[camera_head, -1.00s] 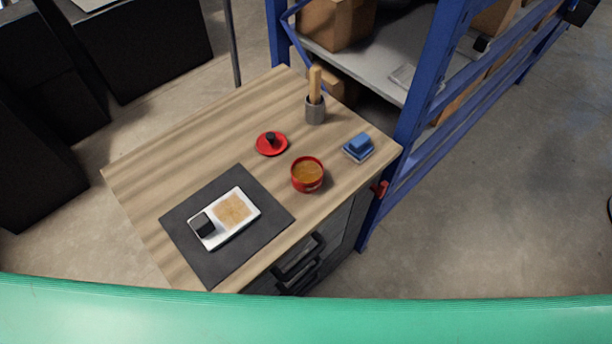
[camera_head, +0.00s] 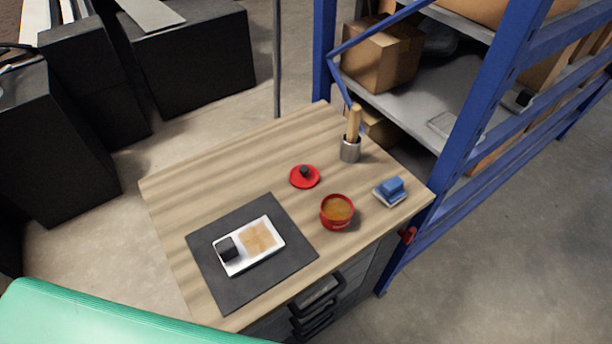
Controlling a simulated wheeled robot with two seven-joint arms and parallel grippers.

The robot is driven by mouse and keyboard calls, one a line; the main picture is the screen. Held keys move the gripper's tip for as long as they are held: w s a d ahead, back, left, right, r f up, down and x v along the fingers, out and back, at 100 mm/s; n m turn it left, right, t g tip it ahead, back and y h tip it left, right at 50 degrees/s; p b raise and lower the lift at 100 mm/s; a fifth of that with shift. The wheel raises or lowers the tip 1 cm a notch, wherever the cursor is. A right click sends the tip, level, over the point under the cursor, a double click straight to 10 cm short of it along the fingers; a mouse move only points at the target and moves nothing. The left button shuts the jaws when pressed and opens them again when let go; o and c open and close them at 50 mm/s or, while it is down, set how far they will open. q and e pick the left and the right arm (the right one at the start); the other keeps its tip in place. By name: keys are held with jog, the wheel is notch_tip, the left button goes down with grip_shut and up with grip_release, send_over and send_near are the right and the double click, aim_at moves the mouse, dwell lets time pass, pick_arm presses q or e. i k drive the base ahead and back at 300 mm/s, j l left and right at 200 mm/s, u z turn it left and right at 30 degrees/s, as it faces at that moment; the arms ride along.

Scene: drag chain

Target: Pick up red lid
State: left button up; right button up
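The red lid (camera_head: 305,177) is a round disc with a black knob. It lies flat on the wooden table top, near the middle of its far half. A red pot (camera_head: 337,212) with orange-brown contents stands open to the right of and nearer than the lid, apart from it. Neither of my grippers shows in the head view, so I cannot see their state.
A dark mat (camera_head: 207,269) carries a white tray (camera_head: 276,257) at the table's front left. A metal holder (camera_head: 350,151) with a wooden stick stands behind the pot. A blue block (camera_head: 391,187) sits at the right corner. A blue shelf rack (camera_head: 478,95) stands close by on the right.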

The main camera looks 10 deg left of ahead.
aim_at(303, 177)
jog(key=i+l+u, duration=0.2)
jog(key=i+l, duration=0.15)
jog(key=l, duration=0.3)
jog(key=i+l+u, duration=0.1)
jog(key=l, duration=0.25)
jog(key=k+j+u, duration=0.1)
jog(key=u, duration=0.25)
jog(key=k+j, duration=0.1)
jog(key=i+l+z, duration=0.2)
jog(key=z, duration=0.2)
jog(key=i, duration=0.1)
